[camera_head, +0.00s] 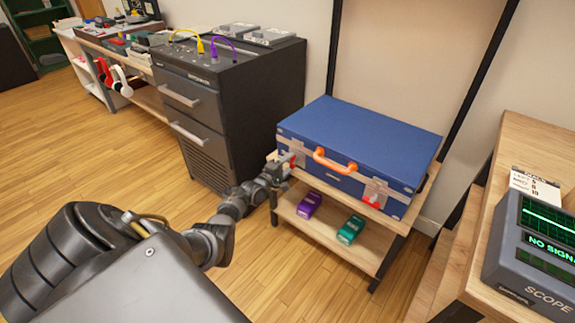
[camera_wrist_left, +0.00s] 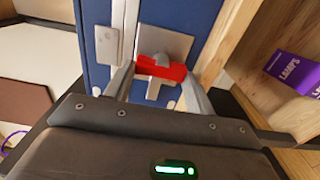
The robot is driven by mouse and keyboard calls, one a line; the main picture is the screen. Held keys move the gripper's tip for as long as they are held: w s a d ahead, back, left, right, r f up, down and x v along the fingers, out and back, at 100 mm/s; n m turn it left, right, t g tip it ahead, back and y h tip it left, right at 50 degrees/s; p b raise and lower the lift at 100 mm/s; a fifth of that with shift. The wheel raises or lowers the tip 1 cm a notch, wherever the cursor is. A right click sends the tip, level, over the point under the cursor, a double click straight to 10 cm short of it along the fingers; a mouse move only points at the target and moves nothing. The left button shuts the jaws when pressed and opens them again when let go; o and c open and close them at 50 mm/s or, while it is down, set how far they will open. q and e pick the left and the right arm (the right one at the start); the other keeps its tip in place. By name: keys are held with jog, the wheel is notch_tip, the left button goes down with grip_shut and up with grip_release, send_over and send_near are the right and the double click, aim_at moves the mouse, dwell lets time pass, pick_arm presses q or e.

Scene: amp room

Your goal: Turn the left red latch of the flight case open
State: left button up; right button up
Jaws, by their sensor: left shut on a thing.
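The blue flight case (camera_head: 355,140) lies shut on the top of a wooden shelf stand, with an orange handle (camera_head: 335,160) on its front. Its left red latch (camera_wrist_left: 161,68) sits on a metal plate between the fingers of my left gripper (camera_wrist_left: 160,75), which is shut on it. In the head view, my left gripper (camera_head: 279,166) is at the left end of the case's front and mostly hides that latch. The right red latch (camera_head: 374,199) is in plain view at the front right. My right gripper is not in view.
A purple box (camera_head: 309,205) and a teal box (camera_head: 351,229) lie on the lower shelf (camera_head: 330,236). A dark drawer cabinet (camera_head: 225,110) stands left of the case. A scope (camera_head: 530,255) sits on a wooden bench at the right. The floor in front is clear.

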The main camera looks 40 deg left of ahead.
pick_arm(q)
jog(key=o, duration=1)
